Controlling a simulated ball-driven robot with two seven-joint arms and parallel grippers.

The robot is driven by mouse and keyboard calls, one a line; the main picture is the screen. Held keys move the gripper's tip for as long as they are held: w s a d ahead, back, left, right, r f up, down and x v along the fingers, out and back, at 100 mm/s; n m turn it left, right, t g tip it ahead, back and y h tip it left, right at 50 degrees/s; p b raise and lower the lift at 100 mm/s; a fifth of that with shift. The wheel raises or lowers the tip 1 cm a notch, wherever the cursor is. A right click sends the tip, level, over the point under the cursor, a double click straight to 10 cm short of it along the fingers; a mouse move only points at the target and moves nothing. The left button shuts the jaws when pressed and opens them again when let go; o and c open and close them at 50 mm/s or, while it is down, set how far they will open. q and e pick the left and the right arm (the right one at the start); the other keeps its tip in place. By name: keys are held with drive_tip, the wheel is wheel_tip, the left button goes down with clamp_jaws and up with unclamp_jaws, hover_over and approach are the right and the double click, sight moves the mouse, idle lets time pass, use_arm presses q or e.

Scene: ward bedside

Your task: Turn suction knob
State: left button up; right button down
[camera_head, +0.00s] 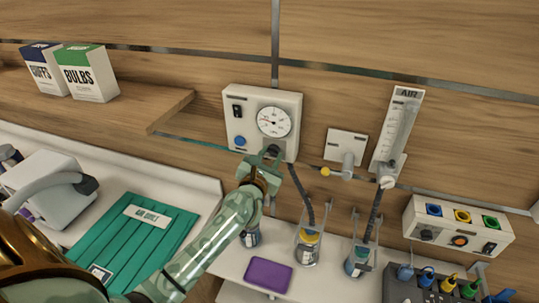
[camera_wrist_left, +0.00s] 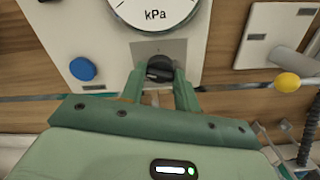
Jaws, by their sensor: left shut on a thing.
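The suction unit (camera_head: 237,121) is a white wall box with a round gauge (camera_head: 274,121), a dark switch and a blue button. The gauge, marked kPa (camera_wrist_left: 155,12), shows in part in the left wrist view. Below it is the black suction knob (camera_wrist_left: 160,70) on a grey plate. My left gripper (camera_head: 264,161) reaches up to the lower edge of the unit. In the left wrist view its green fingers (camera_wrist_left: 160,88) stand on both sides of the knob and are shut on it. In the head view the fingers mostly hide the knob. My right gripper is not in view.
An AIR flowmeter (camera_head: 399,128) and a white outlet plate (camera_head: 345,146) are to the right. Jars with hoses (camera_head: 308,244), a purple tray (camera_head: 268,275) and a socket box (camera_head: 459,224) lie below. Boxes (camera_head: 88,76) stand on the left shelf, above a green folded pack (camera_head: 135,245).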

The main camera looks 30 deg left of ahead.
use_arm(q)
drive_tip(key=o, duration=1)
drive_tip(key=shift+c, duration=0.2)
drive_tip(key=b+v, duration=0.2)
drive_tip(key=v, duration=1.4)
drive_tip(key=shift+s+d, duration=0.2)
